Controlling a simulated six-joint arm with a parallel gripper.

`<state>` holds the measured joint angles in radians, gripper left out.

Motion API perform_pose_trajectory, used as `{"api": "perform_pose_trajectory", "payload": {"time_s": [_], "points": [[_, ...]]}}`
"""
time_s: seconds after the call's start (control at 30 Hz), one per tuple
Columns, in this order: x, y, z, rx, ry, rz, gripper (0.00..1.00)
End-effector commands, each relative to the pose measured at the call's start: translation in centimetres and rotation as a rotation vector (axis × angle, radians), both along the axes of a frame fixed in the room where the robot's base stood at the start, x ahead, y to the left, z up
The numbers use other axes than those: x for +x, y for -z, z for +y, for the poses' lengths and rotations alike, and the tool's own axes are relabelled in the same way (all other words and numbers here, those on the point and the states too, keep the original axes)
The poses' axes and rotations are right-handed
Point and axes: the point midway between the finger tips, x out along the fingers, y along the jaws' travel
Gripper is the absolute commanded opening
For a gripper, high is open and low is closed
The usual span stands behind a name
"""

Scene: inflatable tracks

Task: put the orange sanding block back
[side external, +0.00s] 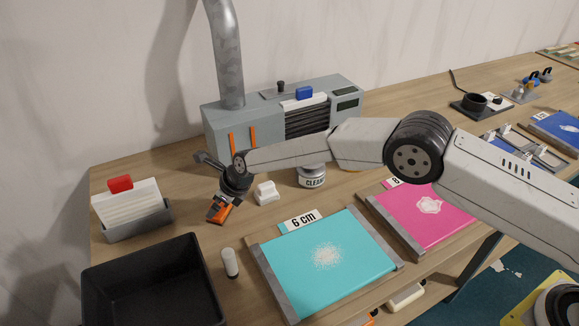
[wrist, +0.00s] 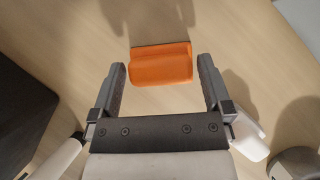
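The orange sanding block (wrist: 160,64) lies on the wooden table in the wrist view, between and slightly ahead of my fingertips. My gripper (wrist: 162,70) is open, with a small gap showing between each finger and the block. In the side external view the block (side external: 224,213) is partly hidden by my gripper (side external: 219,204), which points down over it. I cannot tell from that view how high the fingertips are above the table.
A black bin (side external: 95,281) stands at front left, near a white cylinder (side external: 230,263). A grey rack (side external: 140,226) holds white sheets with a red-handled piece. A small white object (side external: 266,194) and a "CLEAN" tin (side external: 312,178) stand right of my gripper. A cyan panel (side external: 350,268) lies in front.

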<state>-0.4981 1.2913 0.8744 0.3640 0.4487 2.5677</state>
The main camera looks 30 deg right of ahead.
Motion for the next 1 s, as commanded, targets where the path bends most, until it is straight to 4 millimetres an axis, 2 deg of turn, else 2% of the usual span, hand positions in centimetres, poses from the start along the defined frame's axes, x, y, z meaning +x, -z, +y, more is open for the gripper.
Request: {"api": "perform_pose_trajectory", "payload": {"time_s": [0.43, 1.0], "points": [[-0.3, -1.3, -0.4, 0.0, 0.001, -0.001, 1.0], [-2.4, -5.9, -2.5, 0.001, 0.001, -0.002, 1.0]]}}
